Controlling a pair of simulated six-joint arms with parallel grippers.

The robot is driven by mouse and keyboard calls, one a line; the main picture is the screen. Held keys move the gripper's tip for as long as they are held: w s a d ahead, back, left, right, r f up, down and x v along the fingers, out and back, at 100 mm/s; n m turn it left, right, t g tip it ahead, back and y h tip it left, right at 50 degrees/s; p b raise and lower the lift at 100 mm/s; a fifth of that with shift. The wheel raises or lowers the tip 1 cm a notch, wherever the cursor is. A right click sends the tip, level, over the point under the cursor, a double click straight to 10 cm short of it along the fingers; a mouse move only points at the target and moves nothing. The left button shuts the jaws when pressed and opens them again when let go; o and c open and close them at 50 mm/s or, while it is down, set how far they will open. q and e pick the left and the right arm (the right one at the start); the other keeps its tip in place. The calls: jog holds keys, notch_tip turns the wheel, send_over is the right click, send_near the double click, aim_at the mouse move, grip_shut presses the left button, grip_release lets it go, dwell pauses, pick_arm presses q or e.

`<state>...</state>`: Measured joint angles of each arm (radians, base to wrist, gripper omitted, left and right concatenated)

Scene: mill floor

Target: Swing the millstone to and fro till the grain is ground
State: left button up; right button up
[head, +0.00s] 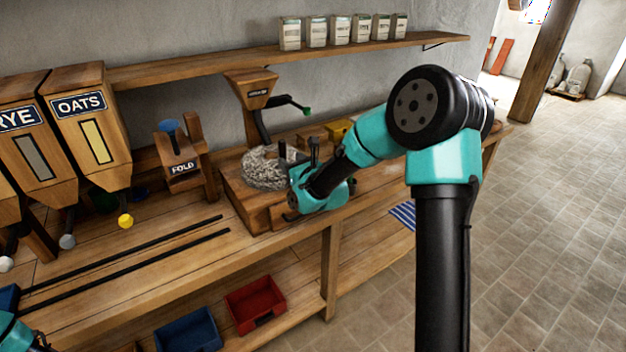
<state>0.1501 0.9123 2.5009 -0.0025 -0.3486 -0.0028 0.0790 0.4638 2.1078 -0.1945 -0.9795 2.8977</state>
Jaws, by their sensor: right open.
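The millstone (262,170) is a round, rough grey stone on a wooden base (240,198) on the bench. A hopper (251,88) with a dark spout stands behind and above it. My right gripper (299,160) is at the right side of the stone, open, with dark finger-like parts standing up there. My right wrist hides the stone's right edge, and I cannot tell whether a finger touches the stone or a handle. Whether grain or meal lies on the stone is too small to tell. Only a teal piece of my left arm shows in the bottom left corner.
Bins marked OATS (90,125) and RYE (30,150) stand at the left. A FOLD device (182,168) stands between them and the mill. Two dark rails (130,262) run along the bench. Red (255,303) and blue (190,332) trays sit below.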

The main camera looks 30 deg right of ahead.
jog(key=s+d, duration=0.1)
jog(key=s, duration=1)
jog(key=shift+s, duration=0.25)
